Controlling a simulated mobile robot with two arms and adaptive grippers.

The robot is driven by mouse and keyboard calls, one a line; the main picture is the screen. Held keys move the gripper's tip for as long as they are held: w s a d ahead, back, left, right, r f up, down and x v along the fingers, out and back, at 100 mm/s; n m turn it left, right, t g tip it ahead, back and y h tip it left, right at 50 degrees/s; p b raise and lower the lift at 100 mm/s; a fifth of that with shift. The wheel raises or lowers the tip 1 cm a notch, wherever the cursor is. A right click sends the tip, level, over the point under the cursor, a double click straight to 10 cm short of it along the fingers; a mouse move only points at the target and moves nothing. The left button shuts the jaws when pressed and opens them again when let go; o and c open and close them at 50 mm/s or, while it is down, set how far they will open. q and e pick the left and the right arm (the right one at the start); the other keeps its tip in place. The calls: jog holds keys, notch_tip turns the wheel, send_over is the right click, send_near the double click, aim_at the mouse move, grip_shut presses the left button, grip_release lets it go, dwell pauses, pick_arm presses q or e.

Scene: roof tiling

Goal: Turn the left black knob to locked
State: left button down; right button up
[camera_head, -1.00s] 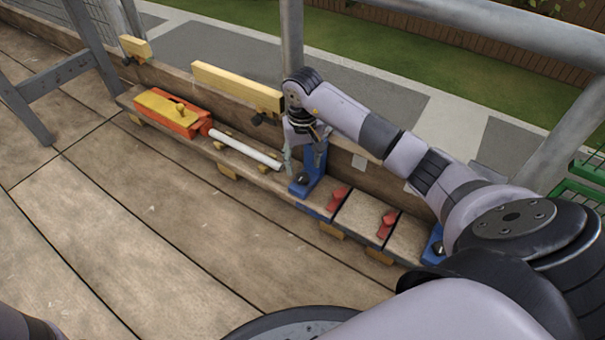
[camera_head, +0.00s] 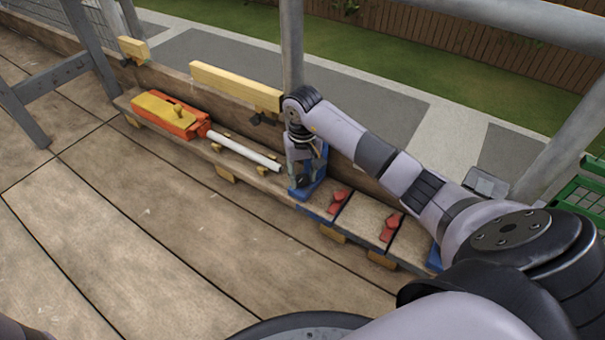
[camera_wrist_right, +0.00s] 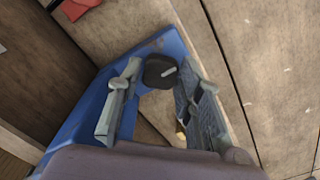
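In the head view my right gripper (camera_head: 300,183) points down over the blue bracket (camera_head: 308,189) and mostly hides the knob. A second blue bracket (camera_head: 434,259) shows partly at the right end, behind my right arm. My left gripper is not in view.
Two tiles with red clamps (camera_head: 337,202) (camera_head: 390,227) lie right of the bracket. A white tube (camera_head: 245,151) and an orange and yellow tool (camera_head: 170,114) lie left on the plank. A yellow beam (camera_head: 236,86) and grey posts stand behind. The wooden deck in front is clear.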

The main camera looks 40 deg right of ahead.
jog(key=c, duration=0.6)
jog(key=shift+c, duration=0.2)
jog(key=shift+r, duration=0.1)
